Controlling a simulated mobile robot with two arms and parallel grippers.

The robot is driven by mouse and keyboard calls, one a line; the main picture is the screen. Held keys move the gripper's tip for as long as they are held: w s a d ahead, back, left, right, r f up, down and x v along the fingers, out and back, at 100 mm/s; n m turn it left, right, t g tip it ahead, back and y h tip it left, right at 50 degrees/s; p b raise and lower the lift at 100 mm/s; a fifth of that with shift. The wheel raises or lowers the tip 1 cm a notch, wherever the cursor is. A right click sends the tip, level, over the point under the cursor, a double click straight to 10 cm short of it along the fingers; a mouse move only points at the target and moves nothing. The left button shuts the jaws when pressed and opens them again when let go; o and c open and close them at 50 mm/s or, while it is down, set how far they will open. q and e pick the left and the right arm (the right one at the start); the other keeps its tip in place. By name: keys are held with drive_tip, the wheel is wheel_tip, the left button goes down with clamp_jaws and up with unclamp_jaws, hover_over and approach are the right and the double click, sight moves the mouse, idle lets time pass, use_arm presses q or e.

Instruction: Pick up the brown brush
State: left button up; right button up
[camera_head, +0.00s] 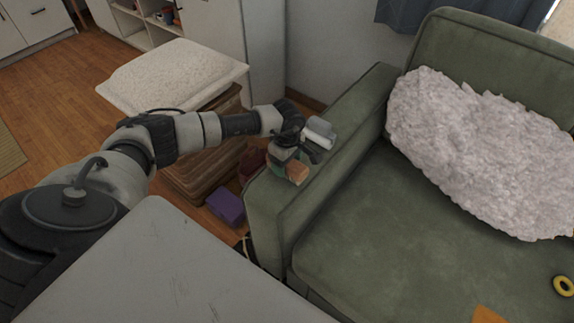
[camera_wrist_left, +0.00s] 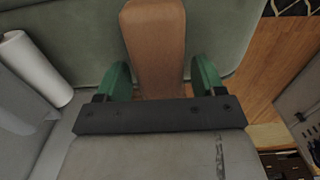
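The brown brush (camera_wrist_left: 157,45) shows in the left wrist view as a long brown block, lying between the two green fingertips of my left gripper (camera_wrist_left: 160,82). The fingers stand apart, one on each side, with what look like narrow gaps; firm contact cannot be made out. In the head view my left gripper (camera_head: 283,162) is low over the sofa's left armrest, and the brown brush (camera_head: 297,173) shows just at its fingertips. The hand hides part of it. My right gripper is not in view.
A white roll (camera_head: 319,132) lies on the armrest close behind the hand and also shows in the wrist view (camera_wrist_left: 36,68). The green sofa (camera_head: 375,240) holds a fluffy cushion (camera_head: 480,145). A purple box (camera_head: 225,206) sits on the floor beside the armrest.

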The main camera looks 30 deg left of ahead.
use_arm(q)
drive_tip(key=c, duration=0.8)
drive_tip(key=shift+r, duration=0.15)
drive_tip(key=shift+r, duration=0.2)
wheel_tip(320, 180, up, 4)
drive_tip(key=shift+f, duration=0.1)
drive_tip(key=d+r, duration=0.6)
drive_tip(key=d, duration=0.5)
drive_tip(key=shift+s+d+r+b, duration=0.3)
drive_tip(key=shift+d, duration=0.05)
